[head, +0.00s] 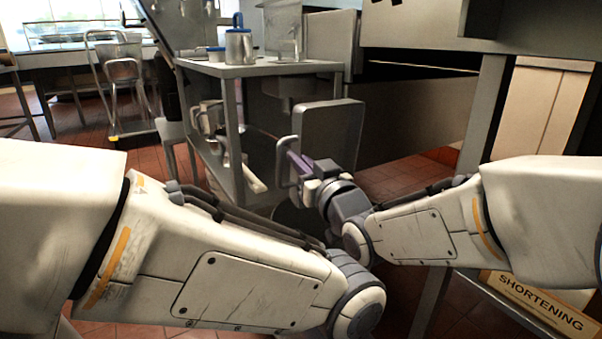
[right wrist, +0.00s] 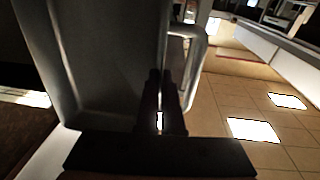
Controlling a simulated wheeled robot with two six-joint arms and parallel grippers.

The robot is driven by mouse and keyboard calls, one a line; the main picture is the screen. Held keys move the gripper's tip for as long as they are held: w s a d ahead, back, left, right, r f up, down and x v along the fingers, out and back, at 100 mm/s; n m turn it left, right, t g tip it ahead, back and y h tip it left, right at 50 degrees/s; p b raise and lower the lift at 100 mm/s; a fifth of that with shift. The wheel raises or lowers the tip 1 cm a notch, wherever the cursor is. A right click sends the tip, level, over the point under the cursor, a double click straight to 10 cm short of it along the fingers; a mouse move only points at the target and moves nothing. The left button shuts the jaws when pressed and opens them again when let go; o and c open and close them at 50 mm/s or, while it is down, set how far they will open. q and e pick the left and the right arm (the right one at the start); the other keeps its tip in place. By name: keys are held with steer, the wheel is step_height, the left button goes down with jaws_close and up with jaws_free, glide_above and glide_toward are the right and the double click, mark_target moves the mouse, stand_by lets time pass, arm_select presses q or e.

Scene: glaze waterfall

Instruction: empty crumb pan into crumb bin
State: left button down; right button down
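The crumb pan (head: 330,132) is a grey, shallow rectangular pan. It stands on edge in the air, tilted up, in the middle of the head view. Its looped handle (head: 283,163) is at the left. My right gripper (head: 297,163) is at the handle, with its fingers close together and seemingly shut on it. In the right wrist view the pan (right wrist: 100,60) fills the left and the handle (right wrist: 203,45) rises past the dark fingertips (right wrist: 165,78). A dark rounded shape (head: 292,214), partly hidden below the gripper, may be the crumb bin. My left gripper is out of view.
A grey metal table (head: 255,69) with a metal can (head: 238,46) stands behind the pan. A dark counter (head: 420,115) is at the right. A shortening box (head: 540,308) is low at the right. Red tiled floor (head: 90,145) shows at the left.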

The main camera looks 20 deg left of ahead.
steer(key=shift+f+t+y+b, duration=0.4)
steer(key=shift+t+y+b, duration=0.2)
steer(key=shift+b, duration=1.85)
steer(key=shift+t+y+b, duration=0.3)
steer(key=shift+y+b, duration=0.1)
steer(key=shift+b, duration=0.25)
steer(key=shift+r+m+t+y, duration=0.1)
steer(key=shift+m+t+y, duration=0.2)
steer(key=shift+y, duration=0.1)
steer(key=shift+d+r+p, duration=0.1)
steer(key=shift+p, duration=0.2)
